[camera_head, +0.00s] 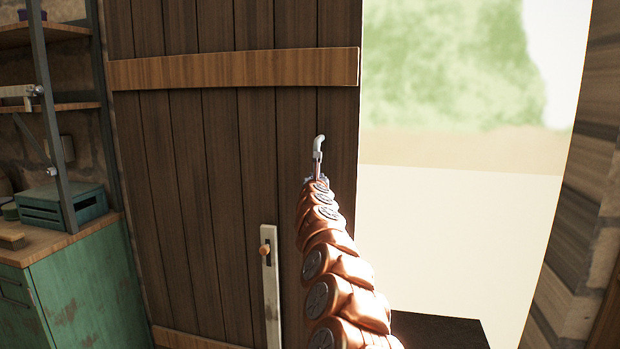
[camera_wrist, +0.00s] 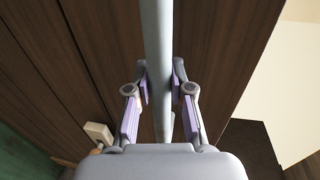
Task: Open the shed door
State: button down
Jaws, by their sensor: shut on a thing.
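The shed door (camera_head: 225,150) is made of dark brown vertical planks with a lighter cross board (camera_head: 235,68). It stands open, with a wide bright gap to the right of its edge. A pale grey handle (camera_head: 319,145) sticks up near the door's right edge; in the wrist view it is a long bar (camera_wrist: 158,40). My gripper (camera_wrist: 160,88) is shut on the handle, with one finger on each side of the bar.
A pale latch bar with an orange knob (camera_head: 265,250) is low on the door. A green cabinet (camera_head: 90,285) and shelves stand to the left. The opening (camera_head: 455,235) looks clear between the door and the right wall (camera_head: 575,200).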

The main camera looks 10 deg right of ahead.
aim_at(316, 147)
jog(key=shift+r, duration=0.15)
jog(key=shift+d, duration=0.1)
jog(key=c, duration=1.2)
grip_release()
jog(key=shift+w, duration=0.15)
jog(key=shift+o, duration=0.9)
jog(key=shift+r, duration=4.95)
